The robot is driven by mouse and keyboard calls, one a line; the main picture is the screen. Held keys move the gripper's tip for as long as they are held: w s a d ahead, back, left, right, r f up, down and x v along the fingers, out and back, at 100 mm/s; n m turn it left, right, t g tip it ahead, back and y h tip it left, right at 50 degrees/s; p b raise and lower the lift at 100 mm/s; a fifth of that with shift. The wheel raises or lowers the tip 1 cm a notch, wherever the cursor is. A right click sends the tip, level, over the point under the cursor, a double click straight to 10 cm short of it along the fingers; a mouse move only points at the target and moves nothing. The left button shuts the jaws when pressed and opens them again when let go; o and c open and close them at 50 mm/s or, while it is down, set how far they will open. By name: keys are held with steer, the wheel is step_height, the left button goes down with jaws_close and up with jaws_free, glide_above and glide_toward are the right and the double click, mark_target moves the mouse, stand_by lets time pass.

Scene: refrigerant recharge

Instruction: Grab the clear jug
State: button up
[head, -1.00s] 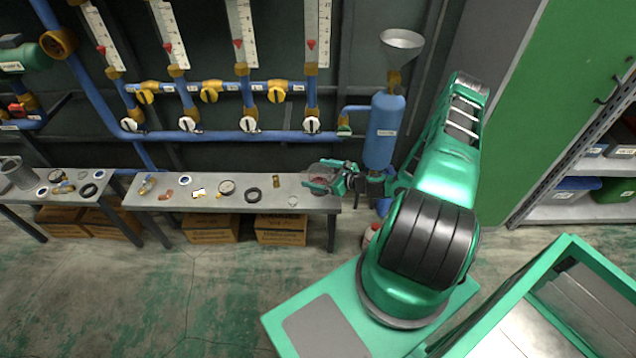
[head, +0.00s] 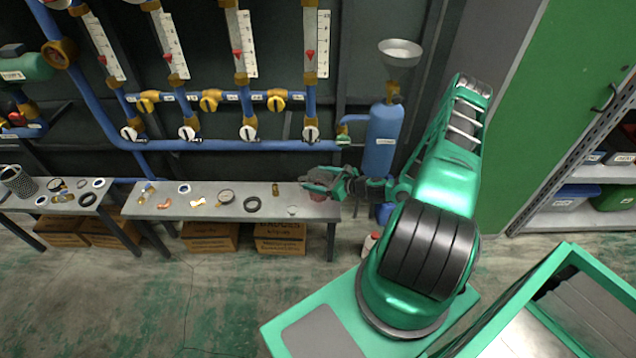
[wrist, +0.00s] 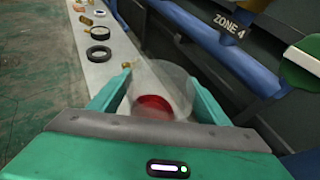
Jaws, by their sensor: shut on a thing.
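The clear jug (wrist: 172,76) is a see-through vessel with red liquid in the bottom. In the wrist view it stands between the two green fingers of my gripper (wrist: 157,84), one on each side. My gripper (head: 322,181) is shut on the jug at the right end of the grey bench in the head view. There the fingers mostly cover the jug, and only a reddish part of it (head: 318,196) shows. I cannot tell whether its base touches the bench.
The bench (head: 225,213) holds a black ring (head: 252,204), a gauge (head: 226,196) and small fittings left of the jug. A blue cylinder (head: 383,140) with a funnel (head: 400,52) stands just right of the bench end. Blue pipes with valves run behind.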

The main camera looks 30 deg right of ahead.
step_height(320, 180, up, 2)
steer(key=shift+r, duration=0.1)
steer(key=s+a+r, duration=0.2)
steer(key=a+r, duration=0.4)
steer(key=a, duration=0.5)
steer(key=shift+s+r, duration=0.25)
steer(key=shift+s, duration=0.1)
